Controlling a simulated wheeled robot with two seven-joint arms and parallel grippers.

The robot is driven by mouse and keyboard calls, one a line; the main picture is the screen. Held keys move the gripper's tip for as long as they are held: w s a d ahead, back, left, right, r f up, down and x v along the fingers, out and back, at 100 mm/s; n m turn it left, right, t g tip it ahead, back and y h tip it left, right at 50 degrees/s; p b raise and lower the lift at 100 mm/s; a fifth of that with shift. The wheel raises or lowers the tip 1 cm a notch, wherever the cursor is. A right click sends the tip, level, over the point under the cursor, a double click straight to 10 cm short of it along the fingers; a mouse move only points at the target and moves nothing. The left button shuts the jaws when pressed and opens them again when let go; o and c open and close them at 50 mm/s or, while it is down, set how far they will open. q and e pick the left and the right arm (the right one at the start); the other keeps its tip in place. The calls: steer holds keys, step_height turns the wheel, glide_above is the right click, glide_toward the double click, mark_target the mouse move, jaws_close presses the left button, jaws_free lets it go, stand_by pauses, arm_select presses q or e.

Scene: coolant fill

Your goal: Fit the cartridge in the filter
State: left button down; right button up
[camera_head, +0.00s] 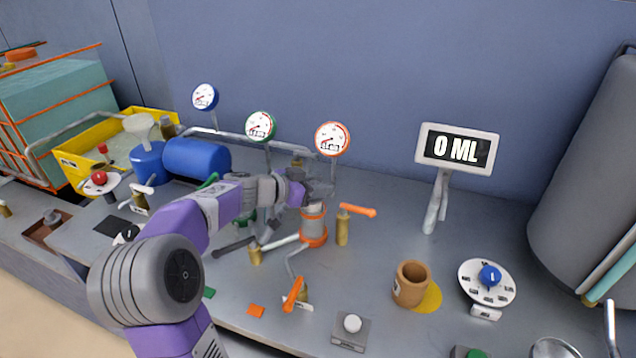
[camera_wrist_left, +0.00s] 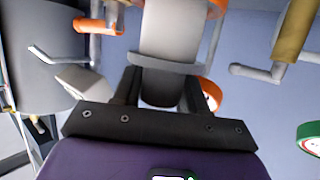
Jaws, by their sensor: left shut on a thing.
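The filter (camera_head: 313,224) is a pale upright cylinder with orange bands, standing on the bench in the head view. In the left wrist view, which looks upside down, its pale body (camera_wrist_left: 172,32) and grey rim fill the top middle. My left gripper (camera_head: 312,190) is directly over the filter in the head view. In the wrist view its dark fingers (camera_wrist_left: 160,92) are shut on a grey cylindrical piece (camera_wrist_left: 163,86), apparently the cartridge, in line with the filter's rim. How far it sits inside the filter is hidden. My right gripper is not in view.
An orange-handled valve (camera_head: 343,228) stands close right of the filter, and another orange lever (camera_head: 292,294) is in front. Gauges, including an orange-rimmed one (camera_head: 332,139), stand behind. A brown cup (camera_head: 410,284) and a dial (camera_head: 487,283) are to the right.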

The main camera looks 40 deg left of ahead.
arm_select(q)
steer(key=shift+f, duration=1.65)
steer(key=c, duration=0.5)
jaws_free()
steer(key=shift+c, duration=0.2)
steer(key=v, duration=0.7)
steer(key=shift+s+p, duration=0.25)
steer(key=shift+p, duration=0.1)
steer(key=shift+r, duration=0.2)
